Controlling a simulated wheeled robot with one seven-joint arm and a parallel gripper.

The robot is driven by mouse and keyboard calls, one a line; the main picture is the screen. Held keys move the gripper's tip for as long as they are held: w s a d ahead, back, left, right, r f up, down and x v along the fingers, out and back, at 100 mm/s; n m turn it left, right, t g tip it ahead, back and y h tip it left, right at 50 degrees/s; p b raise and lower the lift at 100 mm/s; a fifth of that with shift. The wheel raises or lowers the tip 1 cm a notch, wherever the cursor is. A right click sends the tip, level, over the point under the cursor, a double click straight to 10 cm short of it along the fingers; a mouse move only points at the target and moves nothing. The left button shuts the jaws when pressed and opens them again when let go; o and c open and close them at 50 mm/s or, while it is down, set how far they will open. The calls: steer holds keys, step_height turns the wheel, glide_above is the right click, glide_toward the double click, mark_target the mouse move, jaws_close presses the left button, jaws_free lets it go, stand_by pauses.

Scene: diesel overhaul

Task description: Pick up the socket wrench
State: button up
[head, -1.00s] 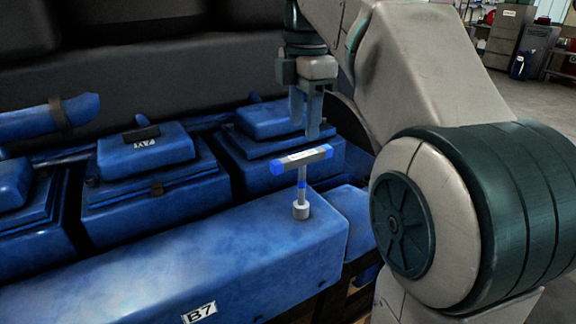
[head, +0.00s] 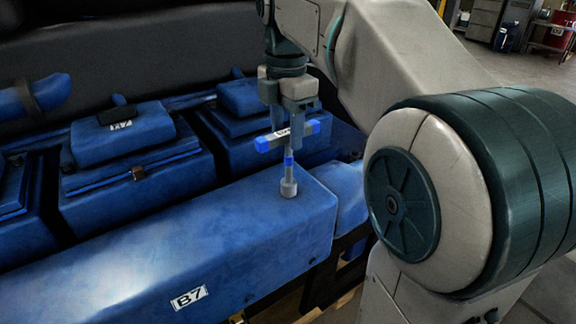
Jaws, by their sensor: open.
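The socket wrench (head: 289,165) stands upright on top of the long blue engine cover (head: 200,235), near its right end. It has a grey socket at the bottom, a thin shaft with a blue band, and a crossbar handle with blue ends and a pale label. My gripper (head: 287,125) points down from above at the handle. Its fingers are apart, one to each side of the handle, with the nearer finger partly covering the label. I cannot tell whether either finger touches the bar.
Blue blocks, one with a tag (head: 122,126) on top, rise behind the cover. A label B7 (head: 189,297) is on the cover's front face. A dark wall stands behind. Open floor (head: 470,60) lies at the upper right.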

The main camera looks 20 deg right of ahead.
glide_above(289, 181)
steer(key=shift+w+f, duration=0.2)
steer(key=shift+f, duration=0.85)
steer(key=shift+w+f, duration=0.15)
steer(key=shift+f, duration=0.85)
jaws_close()
steer(key=shift+r, duration=0.15)
steer(key=shift+r, duration=0.3)
step_height(289, 181, up, 3)
steer(key=shift+r, duration=0.2)
steer(key=s+d+r+b, duration=0.2)
steer(key=s+r, duration=0.4)
steer(key=s, duration=0.5)
steer(key=shift+s+r, duration=0.3)
steer(key=shift+r, duration=0.05)
